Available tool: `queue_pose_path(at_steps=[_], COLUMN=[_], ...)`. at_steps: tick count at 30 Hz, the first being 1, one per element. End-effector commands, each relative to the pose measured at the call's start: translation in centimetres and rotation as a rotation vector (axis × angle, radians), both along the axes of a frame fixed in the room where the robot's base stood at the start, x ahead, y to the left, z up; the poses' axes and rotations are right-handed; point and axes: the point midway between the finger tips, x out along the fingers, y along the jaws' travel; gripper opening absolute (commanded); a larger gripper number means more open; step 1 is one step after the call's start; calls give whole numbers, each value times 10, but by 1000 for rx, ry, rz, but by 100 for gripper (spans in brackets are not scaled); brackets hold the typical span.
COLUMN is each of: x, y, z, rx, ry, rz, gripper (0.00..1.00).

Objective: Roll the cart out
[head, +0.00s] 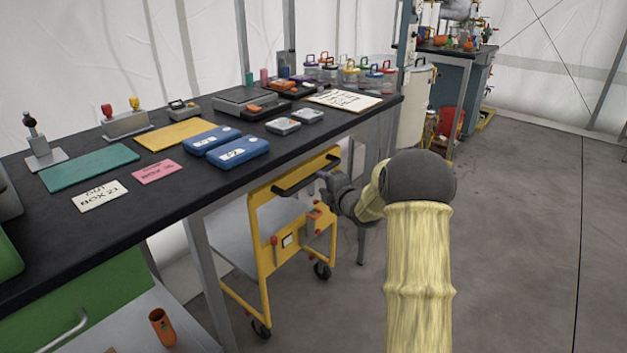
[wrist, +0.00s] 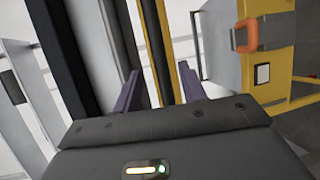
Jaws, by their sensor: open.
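The yellow cart (head: 262,267) stands under the black workbench, on dark casters, with a grey deck. Its dark push handle (head: 307,172) runs across the top of its yellow end frame. My gripper (head: 324,178) is at the right end of this handle in the head view. In the wrist view my gripper (wrist: 158,88) has its two purple fingers apart. A dark bar and a yellow frame edge show beyond and between the fingers; I cannot tell whether they touch. The cart's yellow panel (wrist: 289,60) with an orange latch (wrist: 245,36) is at the right.
The workbench (head: 190,180) above the cart holds boxes, cards, mats and jars. Its grey leg (head: 208,275) stands beside the cart on the left. A green cabinet (head: 85,305) is at lower left. Open grey floor (head: 520,220) lies to the right.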

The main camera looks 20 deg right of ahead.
Motion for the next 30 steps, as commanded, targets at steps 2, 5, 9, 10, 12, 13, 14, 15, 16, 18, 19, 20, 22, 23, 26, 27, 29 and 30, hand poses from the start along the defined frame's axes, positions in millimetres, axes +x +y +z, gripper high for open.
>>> queue_pose_path(at_steps=[2, 5, 9, 10, 12, 13, 14, 15, 16, 18, 19, 20, 22, 23, 26, 27, 29, 30], x=[13, 28, 46, 50, 57, 59, 61, 63, 64, 65, 65, 65, 65, 65, 65, 65, 65, 65], y=[3, 6, 9, 10, 12, 12, 12, 13, 13, 13, 13, 13, 13, 13, 13, 13, 13, 13], z=[-4, -7, -10, -10, -12, -12, -12, -12, -12, -12, -12, -12, -12, -12, -12, -12, -12, -12], rx=[1, 2, 1, 1, 0, 0, 0, 0, 0, 0, 0, 0, 1, 1, 1, 1, 1, 1], ry=[-1, -2, 0, -1, 0, 0, 0, -1, -1, 0, 1, 1, 1, 1, 1, 1, 0, 0], rz=[1, 2, 1, 1, 1, 1, 1, 1, 0, 0, 0, 0, 0, 0, 0, 0, 0, 0], gripper=[41, 41, 41, 41, 41, 41, 41, 41, 41, 41, 41, 41, 41, 41, 35, 28, 16, 8])
